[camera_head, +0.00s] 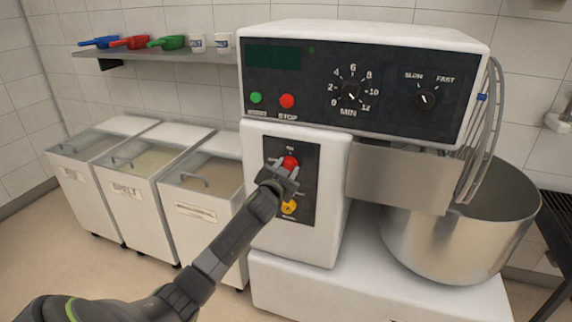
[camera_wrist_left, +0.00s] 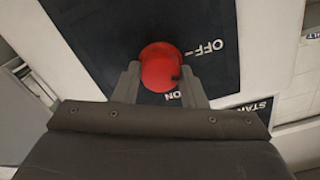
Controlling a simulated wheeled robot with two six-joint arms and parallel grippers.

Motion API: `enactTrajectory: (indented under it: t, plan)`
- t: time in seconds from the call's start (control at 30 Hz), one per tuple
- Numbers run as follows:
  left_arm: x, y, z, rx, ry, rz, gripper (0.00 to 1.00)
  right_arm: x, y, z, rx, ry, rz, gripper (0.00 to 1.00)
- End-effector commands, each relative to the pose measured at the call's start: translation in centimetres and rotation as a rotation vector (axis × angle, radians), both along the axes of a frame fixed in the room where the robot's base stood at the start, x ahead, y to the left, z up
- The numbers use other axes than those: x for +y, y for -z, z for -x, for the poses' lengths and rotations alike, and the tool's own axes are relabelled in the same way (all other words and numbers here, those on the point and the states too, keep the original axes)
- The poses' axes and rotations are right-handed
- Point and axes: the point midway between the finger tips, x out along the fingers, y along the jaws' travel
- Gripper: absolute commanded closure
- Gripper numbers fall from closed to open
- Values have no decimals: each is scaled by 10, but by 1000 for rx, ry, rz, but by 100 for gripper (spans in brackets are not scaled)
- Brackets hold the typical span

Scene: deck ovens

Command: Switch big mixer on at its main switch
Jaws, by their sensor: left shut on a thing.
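The big mixer (camera_head: 365,38) stands at the centre right. Its main switch is a red knob (camera_head: 290,162) on a black plate (camera_head: 306,165) on the front of the column, below the control panel. My left gripper (camera_head: 283,170) reaches the knob from the lower left and is shut on it. In the left wrist view the red knob (camera_wrist_left: 160,68) sits between the two fingers (camera_wrist_left: 160,84), with a dark mark on its right side. The plate reads OFF and ON beside the knob. My right gripper is not in view.
A yellow knob (camera_head: 289,207) sits lower on the same plate. Above are the green start button (camera_head: 256,98), the red stop button (camera_head: 287,101), a timer dial (camera_head: 351,95) and a speed dial (camera_head: 425,98). A steel bowl (camera_head: 455,235) is at right, flour bins (camera_head: 125,205) at left.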

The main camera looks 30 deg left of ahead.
Motion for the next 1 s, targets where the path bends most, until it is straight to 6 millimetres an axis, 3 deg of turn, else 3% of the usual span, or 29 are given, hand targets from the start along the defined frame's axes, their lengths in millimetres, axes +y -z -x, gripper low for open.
enactTrajectory:
  t: [1.0]
  plan:
    - [-3,1,-1,216,1,-906,85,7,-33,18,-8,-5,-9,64]
